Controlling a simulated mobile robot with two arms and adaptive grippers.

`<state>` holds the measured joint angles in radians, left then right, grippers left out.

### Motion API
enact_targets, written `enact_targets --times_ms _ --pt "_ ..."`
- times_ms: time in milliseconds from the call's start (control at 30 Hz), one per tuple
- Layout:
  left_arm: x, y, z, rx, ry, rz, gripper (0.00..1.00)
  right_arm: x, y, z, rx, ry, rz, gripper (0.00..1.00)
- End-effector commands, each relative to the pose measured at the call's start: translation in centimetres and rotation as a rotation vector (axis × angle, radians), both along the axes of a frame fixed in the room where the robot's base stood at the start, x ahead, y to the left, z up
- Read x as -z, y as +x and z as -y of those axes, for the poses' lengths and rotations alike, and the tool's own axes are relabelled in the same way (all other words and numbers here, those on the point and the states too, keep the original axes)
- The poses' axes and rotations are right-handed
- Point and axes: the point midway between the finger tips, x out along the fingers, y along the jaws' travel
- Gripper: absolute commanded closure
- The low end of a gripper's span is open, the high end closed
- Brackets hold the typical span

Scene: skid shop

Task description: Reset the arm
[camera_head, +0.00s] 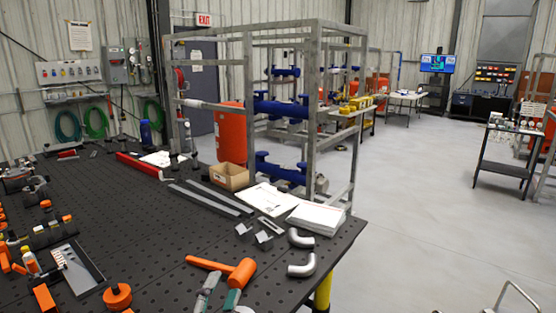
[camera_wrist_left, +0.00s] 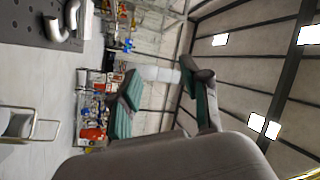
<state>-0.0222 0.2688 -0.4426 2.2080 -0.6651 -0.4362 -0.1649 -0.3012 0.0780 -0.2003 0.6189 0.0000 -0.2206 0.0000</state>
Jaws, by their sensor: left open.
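My left gripper (camera_head: 222,288) shows at the bottom edge of the head view, over the near edge of the black perforated table (camera_head: 150,215). Its two fingers with green pads stand apart with nothing between them. In the left wrist view the same gripper (camera_wrist_left: 160,74) is open and empty, and that picture is turned on its side. An orange mallet (camera_head: 241,273) lies on the table just beyond the fingertips. My right gripper is in neither view.
Two grey pipe elbows (camera_head: 301,264), papers (camera_head: 265,198) and a cardboard box (camera_head: 230,176) lie near the table's right side. A metal frame with blue pipes (camera_head: 281,108) stands behind. Open floor (camera_head: 430,220) lies to the right, with a cart handle (camera_head: 515,290) low down.

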Motion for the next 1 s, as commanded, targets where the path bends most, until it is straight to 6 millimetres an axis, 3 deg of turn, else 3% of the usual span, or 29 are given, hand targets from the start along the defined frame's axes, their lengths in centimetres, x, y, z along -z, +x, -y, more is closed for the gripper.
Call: enact_targets --times_ms 100,200,300,500,800,1000 --pt "7.5 -2.2 -5.0 -0.172 -0.204 -0.357 0.53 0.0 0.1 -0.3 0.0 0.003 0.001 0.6" --pt "13.3 -5.8 -7.7 -0.293 -0.338 -0.63 0.53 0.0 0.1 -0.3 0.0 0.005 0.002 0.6" --pt "17.5 -9.7 -9.1 -0.381 -0.427 -0.849 0.53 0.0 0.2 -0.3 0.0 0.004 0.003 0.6" --pt "22.2 -16.6 -10.1 -0.497 -0.529 -1.152 0.53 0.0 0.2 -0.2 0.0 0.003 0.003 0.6" --pt "25.2 -25.5 -10.1 -0.615 -0.61 -1.491 0.53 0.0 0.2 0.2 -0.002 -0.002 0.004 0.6" --pt "31.2 -24.0 -9.9 -0.619 -0.599 -1.506 0.53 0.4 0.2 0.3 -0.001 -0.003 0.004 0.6"
